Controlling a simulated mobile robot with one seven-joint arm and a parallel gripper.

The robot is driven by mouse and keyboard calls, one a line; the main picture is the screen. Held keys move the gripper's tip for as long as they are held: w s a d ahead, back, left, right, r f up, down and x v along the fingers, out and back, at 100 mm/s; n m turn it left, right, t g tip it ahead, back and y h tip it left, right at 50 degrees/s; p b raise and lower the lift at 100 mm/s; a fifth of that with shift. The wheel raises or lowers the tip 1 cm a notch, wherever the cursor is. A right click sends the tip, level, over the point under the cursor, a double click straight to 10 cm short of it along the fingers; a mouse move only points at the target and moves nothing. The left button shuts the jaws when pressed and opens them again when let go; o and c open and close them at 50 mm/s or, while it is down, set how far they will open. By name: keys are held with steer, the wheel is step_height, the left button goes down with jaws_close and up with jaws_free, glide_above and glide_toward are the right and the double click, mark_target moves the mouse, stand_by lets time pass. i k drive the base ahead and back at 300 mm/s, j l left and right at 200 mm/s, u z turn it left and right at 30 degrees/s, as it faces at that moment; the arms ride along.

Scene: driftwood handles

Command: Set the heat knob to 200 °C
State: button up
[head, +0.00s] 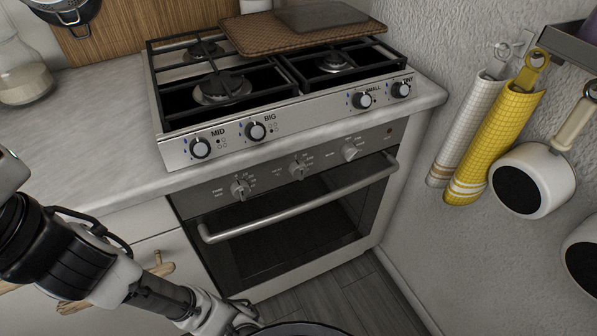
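The oven's control panel (325,158) sits under the gas hob and carries three silver knobs in a row. They are a left knob (240,188), a middle knob (299,170) and a right knob (350,152). Small white marks surround them, too small to read, so I cannot tell which is the heat knob or its setting. My arm crosses the lower left and runs down to the bottom edge, below and left of the panel and apart from the knobs. Its fingers cannot be made out in the frame.
The oven door handle (300,199) juts out below the knobs. Burner knobs, one marked MID (200,148) and one BIG (255,131), line the hob front above. Wooden drawer handles (160,266) stick out near my arm.

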mark_target(297, 169)
steer(key=j+z, duration=0.2)
steer(key=z, duration=0.25)
steer(key=k+j+z, duration=0.15)
steer(key=z, duration=0.3)
steer(key=k+j+z, duration=0.1)
steer(key=z, duration=0.35)
